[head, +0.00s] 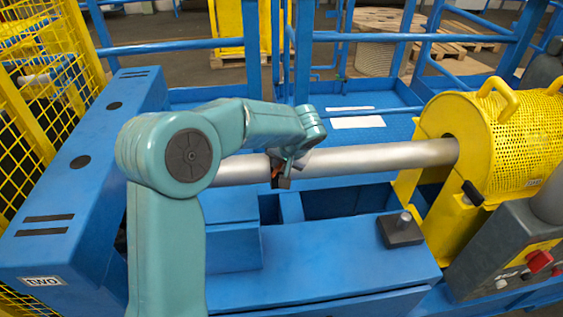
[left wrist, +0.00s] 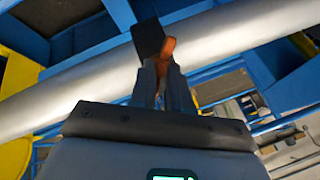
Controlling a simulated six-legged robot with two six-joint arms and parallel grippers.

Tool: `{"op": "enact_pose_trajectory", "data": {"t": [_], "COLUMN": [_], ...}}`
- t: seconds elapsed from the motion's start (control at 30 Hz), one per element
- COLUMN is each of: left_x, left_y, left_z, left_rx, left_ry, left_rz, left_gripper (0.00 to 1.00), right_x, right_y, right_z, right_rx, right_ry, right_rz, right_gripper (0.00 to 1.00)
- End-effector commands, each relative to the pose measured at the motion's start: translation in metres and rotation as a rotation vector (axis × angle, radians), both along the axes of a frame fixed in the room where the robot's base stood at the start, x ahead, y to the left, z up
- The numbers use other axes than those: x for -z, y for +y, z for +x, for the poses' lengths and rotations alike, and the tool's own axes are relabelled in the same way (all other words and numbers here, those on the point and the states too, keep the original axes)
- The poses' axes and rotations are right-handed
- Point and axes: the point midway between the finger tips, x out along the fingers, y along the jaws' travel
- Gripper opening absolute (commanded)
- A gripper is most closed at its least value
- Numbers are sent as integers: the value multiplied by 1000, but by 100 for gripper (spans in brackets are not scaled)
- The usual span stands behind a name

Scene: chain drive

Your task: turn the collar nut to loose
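A long grey shaft (head: 370,160) runs across the head view into a yellow perforated guard. My left gripper (head: 283,168) is at the near side of the shaft. A small orange tab (head: 275,173) and a dark block (head: 285,182) show beside its fingertips. In the left wrist view the fingers (left wrist: 162,72) are close together, with the orange tab (left wrist: 168,46) between them. The black block (left wrist: 148,38) lies just beyond, in front of the shaft (left wrist: 220,30). I cannot tell for certain whether these parts belong to the collar nut. My right gripper is not in view.
The yellow guard (head: 525,135) stands at the right, above a grey control box with a red button (head: 538,261). A black block with a grey stud (head: 403,232) sits on the blue bed (head: 330,262). A yellow mesh fence (head: 50,60) stands at the left.

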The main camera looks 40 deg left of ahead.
Motion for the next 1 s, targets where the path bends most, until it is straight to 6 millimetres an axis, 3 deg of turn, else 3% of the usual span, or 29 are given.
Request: {"op": "enact_pose_trajectory", "data": {"t": [0.27, 0.47, 1.0], "left_x": [1, 3, 5], "left_y": [0, 1, 4], "left_z": [0, 0, -3], "left_rx": [-7, -53, -377], "left_ry": [-5, -42, -297], "left_rz": [-3, -30, -234], "left_gripper": [0, 0, 0], "right_x": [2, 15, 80], "right_y": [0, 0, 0], "right_z": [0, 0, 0], "right_rx": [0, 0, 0], "right_ry": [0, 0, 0], "right_rz": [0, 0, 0], "right_gripper": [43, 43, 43]}}
